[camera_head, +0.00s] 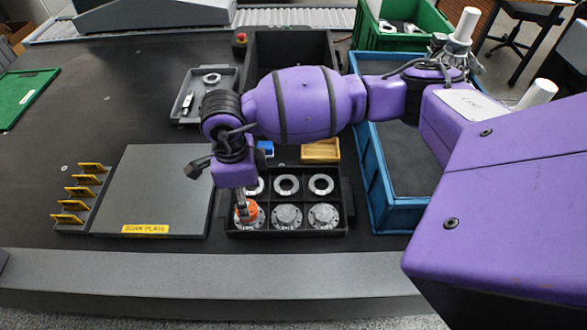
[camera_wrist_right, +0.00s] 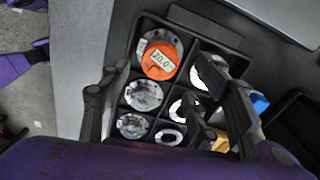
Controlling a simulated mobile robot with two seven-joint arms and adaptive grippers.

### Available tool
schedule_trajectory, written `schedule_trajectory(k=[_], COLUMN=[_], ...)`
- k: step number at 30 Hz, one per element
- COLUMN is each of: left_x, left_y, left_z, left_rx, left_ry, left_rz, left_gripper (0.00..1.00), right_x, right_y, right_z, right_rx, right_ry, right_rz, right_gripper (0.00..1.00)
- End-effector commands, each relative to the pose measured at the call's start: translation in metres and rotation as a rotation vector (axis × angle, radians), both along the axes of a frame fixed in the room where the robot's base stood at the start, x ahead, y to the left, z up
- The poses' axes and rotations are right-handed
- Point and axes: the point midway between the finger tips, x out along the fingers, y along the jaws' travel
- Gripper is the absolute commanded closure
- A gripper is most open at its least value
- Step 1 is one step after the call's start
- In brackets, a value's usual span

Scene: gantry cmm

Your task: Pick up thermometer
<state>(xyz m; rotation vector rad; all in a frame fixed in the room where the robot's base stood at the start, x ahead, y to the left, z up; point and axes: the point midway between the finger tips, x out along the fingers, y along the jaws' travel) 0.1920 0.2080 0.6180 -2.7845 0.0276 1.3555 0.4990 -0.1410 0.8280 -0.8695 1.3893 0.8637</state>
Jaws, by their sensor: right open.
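The thermometer is an orange round unit (camera_wrist_right: 161,57) with a small display reading about 20.0. It rests on a metal disc in a corner compartment of a black divided tray (camera_wrist_right: 232,38). In the head view the thermometer (camera_head: 251,209) is at the tray's front left, partly hidden by my right gripper (camera_head: 243,214). My right gripper points down over it. In the wrist view the open fingers of my right gripper (camera_wrist_right: 162,72) stand on both sides of it, with no clear contact. My left gripper is not in view.
The tray holds several metal discs and rings (camera_head: 323,216). A soak plate (camera_head: 155,185) and a yellow-slotted rack (camera_head: 85,190) lie left. A blue bin (camera_head: 385,205) stands right, a yellow block (camera_head: 320,151) behind the tray. A grey tray (camera_head: 187,108) and black bin (camera_head: 290,45) are farther back.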

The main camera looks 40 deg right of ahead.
Motion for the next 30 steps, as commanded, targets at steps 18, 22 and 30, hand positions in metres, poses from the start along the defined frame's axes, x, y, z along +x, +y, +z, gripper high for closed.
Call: schedule_trajectory(k=[18, 22, 30], left_x=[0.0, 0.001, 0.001], left_y=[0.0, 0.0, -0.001], left_z=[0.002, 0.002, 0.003], left_rx=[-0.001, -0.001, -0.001], left_ry=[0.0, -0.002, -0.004], left_rz=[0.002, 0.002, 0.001], left_gripper=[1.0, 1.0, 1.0], right_x=[-0.002, -0.002, -0.002], right_y=[0.003, 0.003, 0.004], right_z=[-0.038, -0.038, -0.037], right_rx=[0.003, 0.003, 0.003], right_ry=[0.001, 0.001, 0.0], right_rz=[0.0, 0.0, 0.0], right_gripper=[0.6, 0.77, 0.96])
